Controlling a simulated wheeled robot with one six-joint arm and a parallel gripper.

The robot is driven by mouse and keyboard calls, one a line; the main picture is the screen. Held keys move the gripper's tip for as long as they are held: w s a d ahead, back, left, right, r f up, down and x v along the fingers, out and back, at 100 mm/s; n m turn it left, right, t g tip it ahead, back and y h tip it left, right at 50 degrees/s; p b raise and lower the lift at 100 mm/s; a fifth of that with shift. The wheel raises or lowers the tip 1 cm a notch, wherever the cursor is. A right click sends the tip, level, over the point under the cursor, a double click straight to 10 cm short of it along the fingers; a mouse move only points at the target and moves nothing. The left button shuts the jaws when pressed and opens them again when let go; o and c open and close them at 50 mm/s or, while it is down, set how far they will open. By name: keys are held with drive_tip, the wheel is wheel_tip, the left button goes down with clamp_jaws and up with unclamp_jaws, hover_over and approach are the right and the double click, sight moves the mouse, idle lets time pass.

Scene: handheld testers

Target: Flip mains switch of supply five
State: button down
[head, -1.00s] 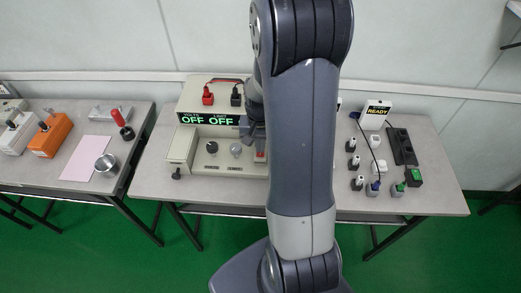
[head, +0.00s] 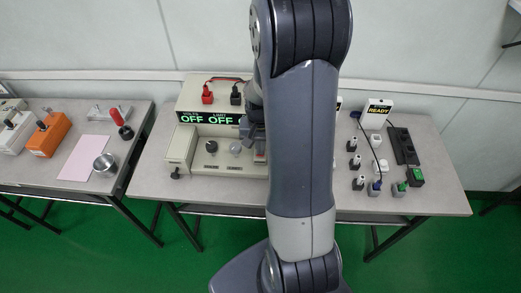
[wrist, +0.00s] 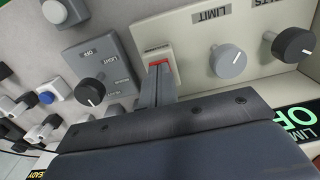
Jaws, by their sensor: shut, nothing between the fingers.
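The power supply (head: 192,100) is a beige box on the middle table. Its green display (head: 208,119) reads OFF under both VOLTS and LIMIT. In the wrist view its sloping panel shows upside down, with a grey LIMIT knob (wrist: 227,60), a black VOLTS knob (wrist: 291,45) and a red mains switch (wrist: 158,62) in a pale plate. My gripper (wrist: 156,82) is shut and empty, its fingertips right at the red switch and partly covering it. I cannot tell whether they touch it. In the head view my arm hides much of the gripper and the supply's right side.
A READY sign (head: 378,110), several plugs and a black strip (head: 403,146) lie on the right. An orange box (head: 50,133) stands on the left table.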

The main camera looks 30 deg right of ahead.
drive_tip(key=shift+f, duration=0.25)
drive_tip(key=shift+r, duration=0.15)
drive_tip(key=shift+r+p, duration=2.6)
drive_tip(key=shift+r, duration=0.85)
drive_tip(key=shift+f, duration=0.2)
wheel_tip(320, 180, down, 7)
drive_tip(key=b, duration=0.5)
drive_tip(key=shift+b, duration=0.3)
drive_tip(key=shift+r, duration=0.15)
drive_tip(key=shift+r, duration=0.15)
